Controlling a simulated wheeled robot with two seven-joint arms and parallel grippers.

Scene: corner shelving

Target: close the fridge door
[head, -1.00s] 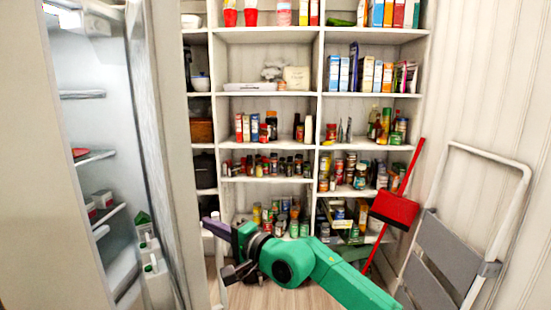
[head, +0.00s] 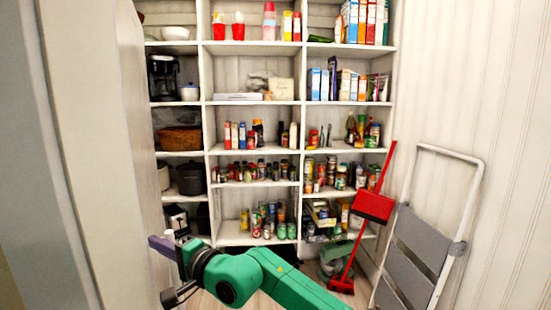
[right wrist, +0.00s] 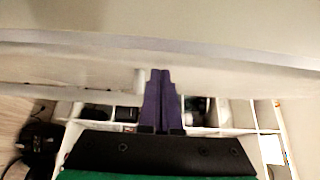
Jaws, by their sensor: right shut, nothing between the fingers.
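The fridge door (head: 105,150) fills the left of the head view as a tall, pale beige panel. The fridge's inside does not show; I cannot tell whether a gap remains. My right gripper (head: 158,242), with purple fingers on a green arm, is at the panel's lower right edge. Its fingers are shut and empty. In the right wrist view the shut fingers (right wrist: 158,75) point at a broad pale surface, likely the door (right wrist: 160,20). I cannot tell whether they touch it. My left gripper is not in view.
Pantry shelves (head: 252,147) with jars, boxes and bottles stand behind. A red broom and dustpan (head: 372,206) and a folded step stool (head: 418,245) lean at the right wall. Some bare floor shows low, around my right arm.

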